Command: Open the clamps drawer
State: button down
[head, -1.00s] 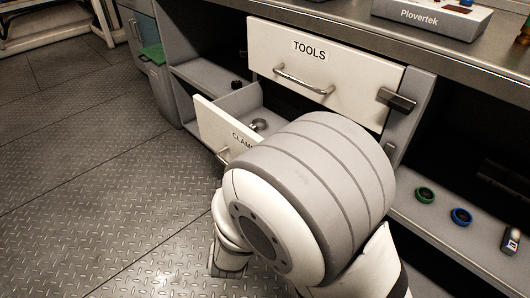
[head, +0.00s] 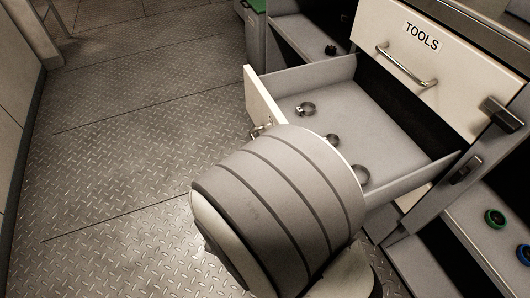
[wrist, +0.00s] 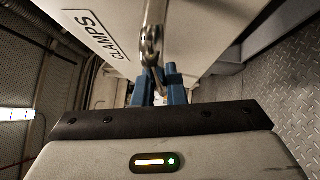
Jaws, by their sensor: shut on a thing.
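The clamps drawer (head: 345,97) stands pulled well out of the cabinet in the head view, its inside in plain sight. Several metal ring clamps, one of them this clamp (head: 306,109), lie on its floor. In the wrist view its white front (wrist: 110,30) carries the label CLAMPS. The metal handle (wrist: 152,40) runs down to my gripper (wrist: 158,88), whose blue fingers are shut on it. In the head view my arm hides the gripper and most of the drawer front; one end of the handle (head: 261,130) shows.
The TOOLS drawer (head: 440,65) above is shut, with a dark latch (head: 502,114) at its right. A lower shelf at right holds a green ring (head: 495,219) and a blue ring (head: 524,254). The metal floor (head: 120,170) at left is clear.

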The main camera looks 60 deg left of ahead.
jog(key=c, duration=1.5)
grip_release()
jog(key=p+v, duration=0.2)
jog(key=v, duration=0.5)
jog(key=shift+s+d, duration=0.25)
jog(key=shift+s, duration=0.05)
jog(key=shift+p, duration=0.3)
